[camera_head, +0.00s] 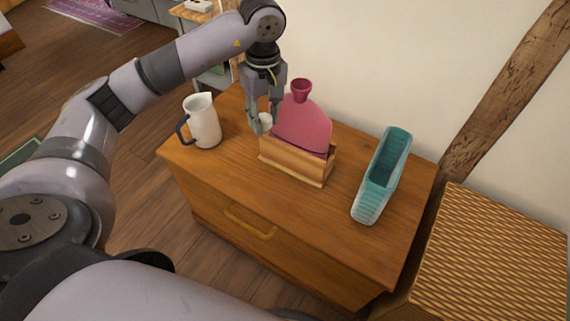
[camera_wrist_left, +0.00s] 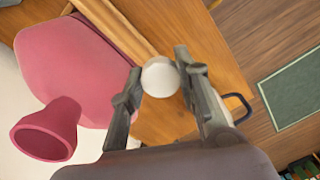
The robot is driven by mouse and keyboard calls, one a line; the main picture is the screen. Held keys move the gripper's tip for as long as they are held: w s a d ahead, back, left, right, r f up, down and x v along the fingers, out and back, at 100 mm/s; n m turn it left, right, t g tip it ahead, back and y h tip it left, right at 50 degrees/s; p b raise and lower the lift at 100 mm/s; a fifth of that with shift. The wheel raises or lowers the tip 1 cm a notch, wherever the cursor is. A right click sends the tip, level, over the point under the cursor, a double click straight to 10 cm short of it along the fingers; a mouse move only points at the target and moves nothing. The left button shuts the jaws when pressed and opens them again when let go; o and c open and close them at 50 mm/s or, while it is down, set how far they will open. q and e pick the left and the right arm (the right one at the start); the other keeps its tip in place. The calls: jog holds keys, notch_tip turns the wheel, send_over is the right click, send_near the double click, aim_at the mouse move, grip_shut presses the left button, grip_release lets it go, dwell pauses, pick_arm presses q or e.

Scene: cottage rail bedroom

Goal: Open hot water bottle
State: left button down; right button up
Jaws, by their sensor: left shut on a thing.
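The pink hot water bottle (camera_head: 303,126) stands upright in a wooden holder (camera_head: 290,163) on the dresser. Its funnel-shaped neck (camera_head: 302,88) is uncovered; in the left wrist view the bottle (camera_wrist_left: 75,65) shows an open mouth (camera_wrist_left: 45,140). My left gripper (camera_head: 263,123) points down just left of the bottle, apart from its neck. It is shut on a small white round stopper (camera_head: 266,120), which shows between the fingers in the left wrist view (camera_wrist_left: 160,76). My right gripper is not in view.
A white jug (camera_head: 204,124) with a dark blue handle stands left of the holder, close to my gripper. A teal ribbed container (camera_head: 380,178) stands at the right of the wooden dresser (camera_head: 225,185). A wicker-topped unit (camera_head: 500,255) is further right. The dresser's front is clear.

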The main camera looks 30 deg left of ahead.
pick_arm(q)
notch_tip(320, 180, down, 2)
jog(key=shift+f, duration=0.25)
jog(key=b, duration=0.2)
send_over(268, 176)
notch_tip(268, 176, down, 11)
jog(key=shift+d+f, duration=0.15)
jog(key=shift+f, duration=0.45)
notch_tip(268, 176, down, 4)
jog(key=shift+b, duration=0.65)
jog(key=shift+f, duration=0.25)
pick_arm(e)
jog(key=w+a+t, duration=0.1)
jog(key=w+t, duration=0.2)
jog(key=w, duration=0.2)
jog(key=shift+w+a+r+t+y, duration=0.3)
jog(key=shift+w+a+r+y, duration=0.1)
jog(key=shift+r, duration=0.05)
pick_arm(q)
jog(key=shift+f, duration=0.1)
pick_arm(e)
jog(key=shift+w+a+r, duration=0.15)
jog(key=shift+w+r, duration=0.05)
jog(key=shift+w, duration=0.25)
